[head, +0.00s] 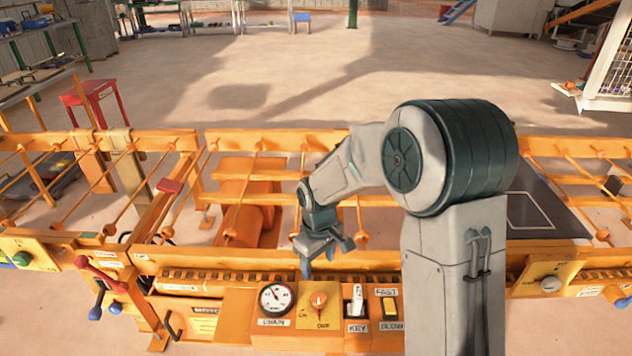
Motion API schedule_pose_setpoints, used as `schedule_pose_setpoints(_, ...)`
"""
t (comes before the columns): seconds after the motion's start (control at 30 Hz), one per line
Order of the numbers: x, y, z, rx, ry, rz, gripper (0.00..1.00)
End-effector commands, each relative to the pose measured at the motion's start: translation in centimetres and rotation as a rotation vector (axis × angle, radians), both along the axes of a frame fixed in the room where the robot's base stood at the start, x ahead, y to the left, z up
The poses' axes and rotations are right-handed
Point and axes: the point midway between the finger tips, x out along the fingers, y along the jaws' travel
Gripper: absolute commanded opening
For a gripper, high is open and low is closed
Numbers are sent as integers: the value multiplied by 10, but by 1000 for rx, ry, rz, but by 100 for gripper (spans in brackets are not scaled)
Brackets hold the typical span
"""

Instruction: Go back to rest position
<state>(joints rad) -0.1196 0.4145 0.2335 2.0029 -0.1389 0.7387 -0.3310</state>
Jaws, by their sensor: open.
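My gripper (319,262) hangs from my bent arm, above the orange control panel (240,318) in the head view. It is open with its fingers pointing down, and nothing shows between them. It is behind and above the orange rotary knob (319,300) and apart from it as far as I can see. A round white gauge (276,298) is left of the knob. My arm hides the panel's right part.
Orange rails with slanted rods (100,215) run across behind the panel. Red and blue levers (103,280) stand at the left, and a grey-knobbed box (549,284) at the right. A red stool (90,95) stands behind the left rails. The floor beyond is mostly clear.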

Motion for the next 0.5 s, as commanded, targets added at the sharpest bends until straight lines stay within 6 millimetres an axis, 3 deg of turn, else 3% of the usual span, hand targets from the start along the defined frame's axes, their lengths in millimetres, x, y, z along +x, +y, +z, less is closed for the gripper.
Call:
schedule_pose_setpoints(0.13, 0, 0, 0, 0, 0, 0, 61)
schedule_pose_setpoints(0.27, -11, -19, 31, -10, -32, -69, 61)
schedule_pose_setpoints(0.5, -53, -66, 97, -19, -104, -276, 61)
